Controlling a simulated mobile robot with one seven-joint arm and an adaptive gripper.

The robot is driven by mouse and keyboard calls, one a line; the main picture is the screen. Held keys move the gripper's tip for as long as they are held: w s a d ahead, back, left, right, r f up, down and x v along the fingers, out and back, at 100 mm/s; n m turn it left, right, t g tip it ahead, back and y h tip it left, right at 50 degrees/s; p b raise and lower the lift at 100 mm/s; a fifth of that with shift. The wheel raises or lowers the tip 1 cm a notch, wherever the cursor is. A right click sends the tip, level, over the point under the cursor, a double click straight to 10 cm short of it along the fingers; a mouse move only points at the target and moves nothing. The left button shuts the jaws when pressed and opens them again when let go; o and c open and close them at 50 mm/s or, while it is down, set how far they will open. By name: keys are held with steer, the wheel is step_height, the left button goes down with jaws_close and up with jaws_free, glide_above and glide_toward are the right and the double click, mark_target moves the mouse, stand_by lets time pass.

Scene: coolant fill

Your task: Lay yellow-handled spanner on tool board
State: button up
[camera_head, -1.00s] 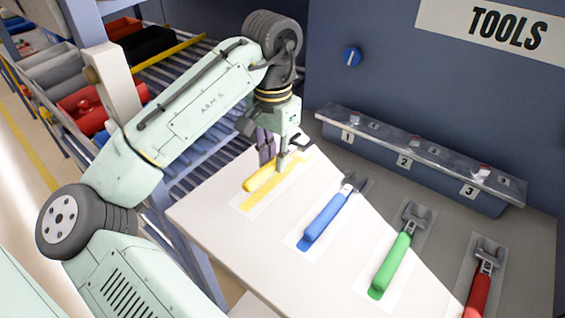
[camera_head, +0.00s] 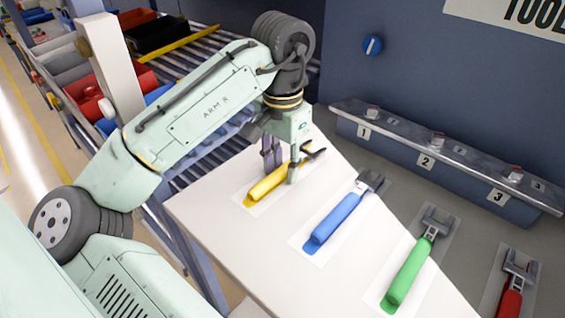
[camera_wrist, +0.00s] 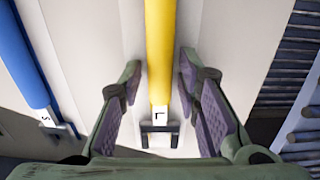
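The yellow-handled spanner (camera_head: 267,184) lies on the pale tool board (camera_head: 215,225), over its yellow painted outline, with a little yellow showing past the handle's near end. Its dark jaw (camera_head: 314,151) points to the back right. My gripper (camera_head: 280,170) is down over the spanner with one finger on each side. In the wrist view the yellow handle (camera_wrist: 160,50) runs between the open fingers of my gripper (camera_wrist: 160,85), with narrow gaps on both sides. Whether the spanner rests fully flat is hard to tell.
A blue-handled spanner (camera_head: 340,215), a green-handled one (camera_head: 407,270) and a red-handled one (camera_head: 510,300) lie to the right on the board. A numbered metal ledge (camera_head: 440,155) stands behind. A roller conveyor (camera_head: 210,65) runs at the back left.

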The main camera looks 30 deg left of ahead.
mark_target(282, 168)
steer(key=shift+o, duration=0.5)
steer(key=shift+r, duration=0.55)
step_height(282, 168, up, 11)
steer(key=shift+r, duration=0.15)
